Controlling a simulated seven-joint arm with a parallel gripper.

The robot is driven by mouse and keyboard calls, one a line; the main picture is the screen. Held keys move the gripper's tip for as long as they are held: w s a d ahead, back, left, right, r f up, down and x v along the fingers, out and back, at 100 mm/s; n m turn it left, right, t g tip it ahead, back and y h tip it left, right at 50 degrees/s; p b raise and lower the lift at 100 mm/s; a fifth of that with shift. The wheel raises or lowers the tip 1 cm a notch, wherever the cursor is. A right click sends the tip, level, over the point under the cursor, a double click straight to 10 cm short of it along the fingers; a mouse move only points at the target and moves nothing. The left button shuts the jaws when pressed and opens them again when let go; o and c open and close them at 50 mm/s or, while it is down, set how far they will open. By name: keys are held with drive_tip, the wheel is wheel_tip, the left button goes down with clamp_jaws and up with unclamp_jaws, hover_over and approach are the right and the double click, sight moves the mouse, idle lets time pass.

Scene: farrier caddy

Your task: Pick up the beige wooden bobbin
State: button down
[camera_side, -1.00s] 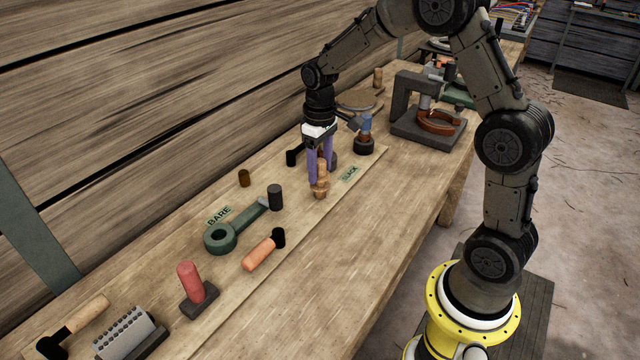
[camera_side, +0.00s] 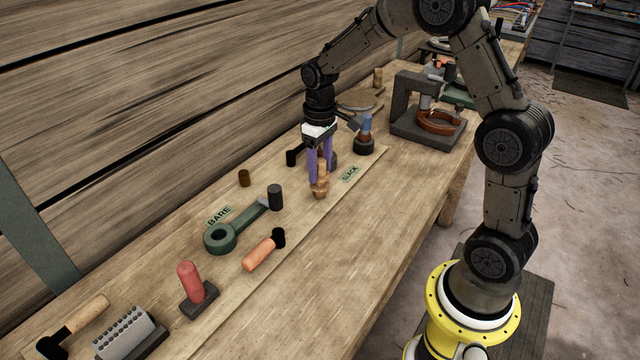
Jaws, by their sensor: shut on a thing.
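The beige wooden bobbin (camera_side: 320,188) stands upright on the pale board on the workbench, just left of the SLACK label. My gripper (camera_side: 320,174) points straight down over it, with its purple fingers on the bobbin's upper part. The gripper is shut on the bobbin. The fingers hide part of its top. The bobbin's base appears to be at the board, and I cannot make out any gap beneath it.
A green ring-ended tool (camera_side: 222,238) and a black cylinder (camera_side: 275,197) lie to the left. An orange-handled tool (camera_side: 262,252) is nearer the front. A blue-necked item (camera_side: 365,135) and a grey clamp-like stand (camera_side: 408,112) are behind right. Bare bench (camera_side: 340,265) lies in front.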

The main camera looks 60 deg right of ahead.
drive_tip(key=shift+r, duration=0.25)
drive_tip(key=shift+r, duration=0.35)
drive_tip(key=shift+r, duration=0.55)
drive_tip(key=shift+r, duration=2.4)
